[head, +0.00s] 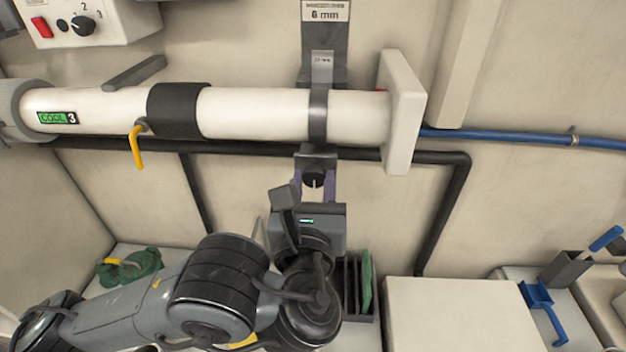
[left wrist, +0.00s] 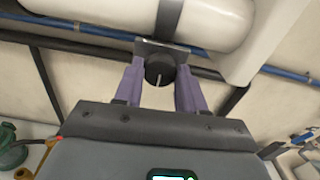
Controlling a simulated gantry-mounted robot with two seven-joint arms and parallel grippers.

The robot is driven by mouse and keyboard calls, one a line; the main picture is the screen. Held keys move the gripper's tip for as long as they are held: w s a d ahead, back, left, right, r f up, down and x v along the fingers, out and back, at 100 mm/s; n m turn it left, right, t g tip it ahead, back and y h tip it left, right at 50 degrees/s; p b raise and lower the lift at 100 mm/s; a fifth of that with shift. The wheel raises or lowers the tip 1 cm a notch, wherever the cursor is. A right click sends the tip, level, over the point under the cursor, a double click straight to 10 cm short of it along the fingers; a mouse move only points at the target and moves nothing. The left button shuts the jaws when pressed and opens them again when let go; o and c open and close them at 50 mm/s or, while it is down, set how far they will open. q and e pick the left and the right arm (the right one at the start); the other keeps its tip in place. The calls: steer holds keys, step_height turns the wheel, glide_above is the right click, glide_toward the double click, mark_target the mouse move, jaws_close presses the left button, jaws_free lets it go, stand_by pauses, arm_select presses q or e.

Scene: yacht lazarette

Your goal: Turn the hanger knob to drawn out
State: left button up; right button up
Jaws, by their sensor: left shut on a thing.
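The hanger knob (head: 314,180) is a small dark round knob with a pale pointer line, under the hanger bracket (head: 317,160) that straps the white pipe (head: 250,113). My left gripper (head: 314,188) reaches up from below with its purple fingers on either side of the knob, shut on it. In the left wrist view the knob (left wrist: 159,70) sits between the two fingertips (left wrist: 160,78), its pale line pointing roughly down toward the gripper. A grey plate above carries a "6 mm" label (head: 325,13). My right gripper is in neither view.
A black pipe (head: 240,148) runs behind the white pipe and bends down at the right. A yellow-handled valve (head: 138,145) hangs at the left. A control box (head: 85,20) is at upper left.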

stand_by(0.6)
arm_select(q)
steer(key=o, duration=1.1)
steer(key=shift+c, duration=0.2)
steer(key=shift+s+p, duration=0.45)
steer(key=shift+s, duration=0.4)
steer(key=s+p, duration=0.1)
steer(key=s, duration=0.8)
steer(key=shift+a+p, duration=0.3)
steer(key=shift+a, duration=0.1)
